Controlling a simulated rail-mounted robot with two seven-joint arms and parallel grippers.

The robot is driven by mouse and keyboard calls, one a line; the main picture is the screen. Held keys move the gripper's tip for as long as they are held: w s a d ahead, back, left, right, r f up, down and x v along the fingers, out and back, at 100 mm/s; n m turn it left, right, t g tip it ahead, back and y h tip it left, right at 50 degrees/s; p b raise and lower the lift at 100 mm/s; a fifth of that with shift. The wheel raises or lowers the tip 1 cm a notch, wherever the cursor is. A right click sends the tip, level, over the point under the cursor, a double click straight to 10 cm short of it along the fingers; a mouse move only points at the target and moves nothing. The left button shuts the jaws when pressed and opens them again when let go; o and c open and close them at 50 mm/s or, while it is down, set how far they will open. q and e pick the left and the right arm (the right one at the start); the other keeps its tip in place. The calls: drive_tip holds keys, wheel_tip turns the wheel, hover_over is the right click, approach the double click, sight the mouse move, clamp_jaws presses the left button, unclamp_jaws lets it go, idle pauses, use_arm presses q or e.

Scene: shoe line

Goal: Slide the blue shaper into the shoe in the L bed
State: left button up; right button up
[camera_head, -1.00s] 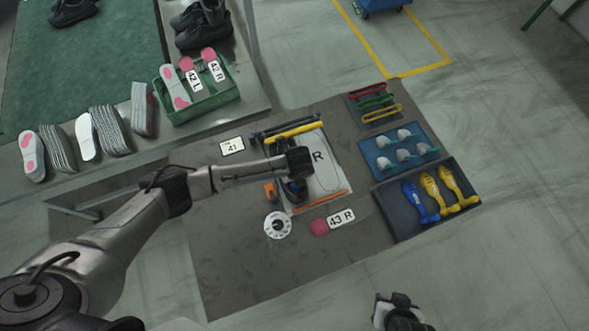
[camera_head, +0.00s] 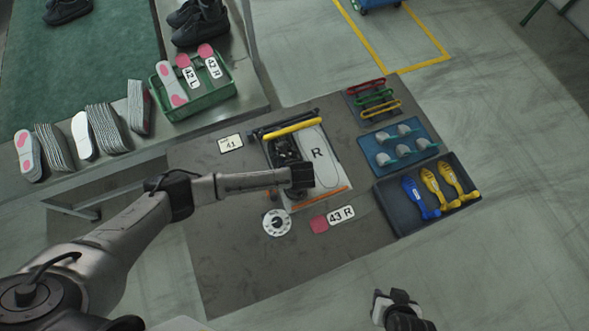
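A blue shaper (camera_head: 420,198) lies at the left of the dark tray (camera_head: 398,222), beside yellow ones. A black shoe (camera_head: 286,150) sits in the left bed of the fixture, left of the pad marked R (camera_head: 318,154). My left gripper (camera_head: 302,184) is over the near end of the fixture, close to the shoe's near end. Its wrist and arm hide its fingers, that end of the shoe and anything held there. My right gripper (camera_head: 400,312) is at the bottom edge, far from the fixture; its fingers are not clear.
A yellow bar (camera_head: 292,129) crosses the fixture's far side. A white dial (camera_head: 277,222) and a 43 R tag (camera_head: 341,215) lie in front. A blue tray of grey pieces (camera_head: 382,158) and coloured loops (camera_head: 374,98) stand right. The mat's front is clear.

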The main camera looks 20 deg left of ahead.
use_arm(q)
drive_tip(key=o, duration=0.9)
drive_tip(key=shift+c, duration=0.2)
drive_tip(key=shift+r, duration=0.15)
drive_tip(key=shift+r+p, duration=0.25)
drive_tip(key=shift+p, duration=0.25)
drive_tip(key=shift+r+p, duration=1.15)
drive_tip(key=shift+p, duration=0.35)
